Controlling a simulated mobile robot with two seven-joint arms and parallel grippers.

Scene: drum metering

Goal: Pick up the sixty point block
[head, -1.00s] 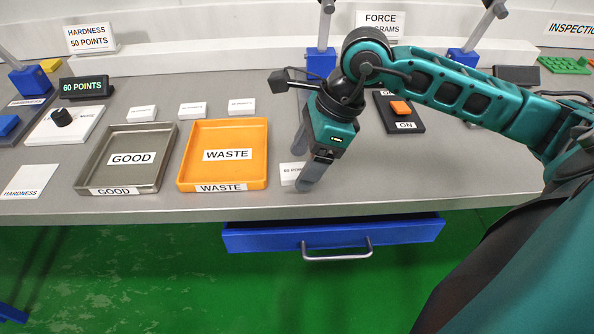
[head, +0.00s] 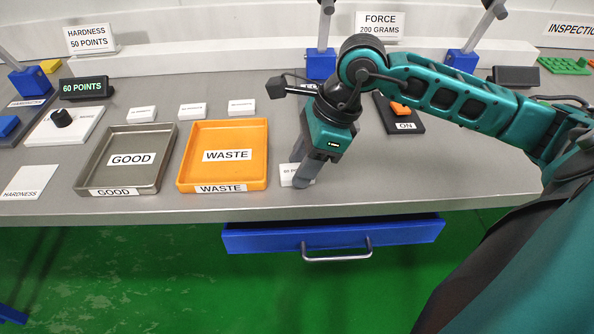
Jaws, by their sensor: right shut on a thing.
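The sixty point block (head: 286,171) is a small white block with a partly covered label, on the grey bench just right of the orange waste tray. My right gripper (head: 302,170) reaches down over it from above and is shut on it. The near finger covers the block's right part. The block appears to be still at bench level. My left gripper is not in view.
An orange waste tray (head: 264,160) and a grey good tray (head: 80,180) stand to the left. Three white blocks (head: 192,110) sit behind them. A display (head: 84,87) reads 60 points. A blue drawer (head: 270,237) stands partly open below the bench edge.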

